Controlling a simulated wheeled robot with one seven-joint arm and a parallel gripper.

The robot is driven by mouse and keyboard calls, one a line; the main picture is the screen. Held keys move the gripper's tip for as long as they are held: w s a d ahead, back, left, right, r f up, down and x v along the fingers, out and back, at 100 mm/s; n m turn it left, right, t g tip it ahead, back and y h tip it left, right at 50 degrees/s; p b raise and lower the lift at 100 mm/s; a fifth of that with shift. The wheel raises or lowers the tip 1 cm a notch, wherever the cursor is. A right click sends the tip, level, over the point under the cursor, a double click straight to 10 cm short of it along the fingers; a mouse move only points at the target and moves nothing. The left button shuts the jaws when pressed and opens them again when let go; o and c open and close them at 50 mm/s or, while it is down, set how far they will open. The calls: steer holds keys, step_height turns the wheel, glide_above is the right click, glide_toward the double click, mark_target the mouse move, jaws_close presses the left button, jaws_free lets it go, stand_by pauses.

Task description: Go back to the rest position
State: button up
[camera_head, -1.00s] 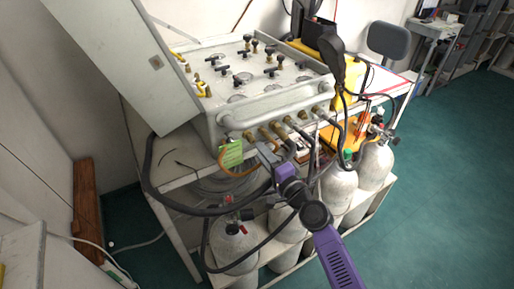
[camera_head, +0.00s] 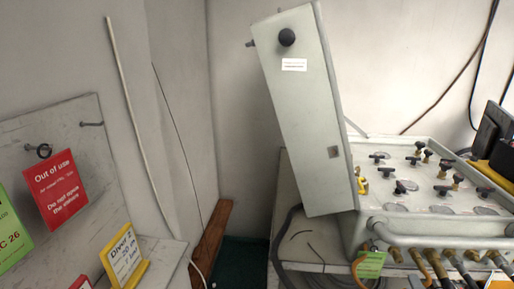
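My gripper is not visible in the current head view, so I cannot see its state or what it is near. The diver air panel (camera_head: 400,226) stands at the right on a bench (camera_head: 290,190). It has several black and brass valve knobs on top and a row of brass fittings along its front. Its grey lid (camera_head: 305,120) is open and leans upright at the panel's left side, with a black knob near its top. A green tag (camera_head: 370,265) hangs at the panel's front left corner.
A board (camera_head: 85,130) at the left carries a red "Out of use" tag (camera_head: 56,190) on a hook and a green tag (camera_head: 10,235). A yellow-framed sign (camera_head: 124,257) stands on a ledge. A wooden plank (camera_head: 212,240) leans in the corner. Green floor (camera_head: 241,262) shows between.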

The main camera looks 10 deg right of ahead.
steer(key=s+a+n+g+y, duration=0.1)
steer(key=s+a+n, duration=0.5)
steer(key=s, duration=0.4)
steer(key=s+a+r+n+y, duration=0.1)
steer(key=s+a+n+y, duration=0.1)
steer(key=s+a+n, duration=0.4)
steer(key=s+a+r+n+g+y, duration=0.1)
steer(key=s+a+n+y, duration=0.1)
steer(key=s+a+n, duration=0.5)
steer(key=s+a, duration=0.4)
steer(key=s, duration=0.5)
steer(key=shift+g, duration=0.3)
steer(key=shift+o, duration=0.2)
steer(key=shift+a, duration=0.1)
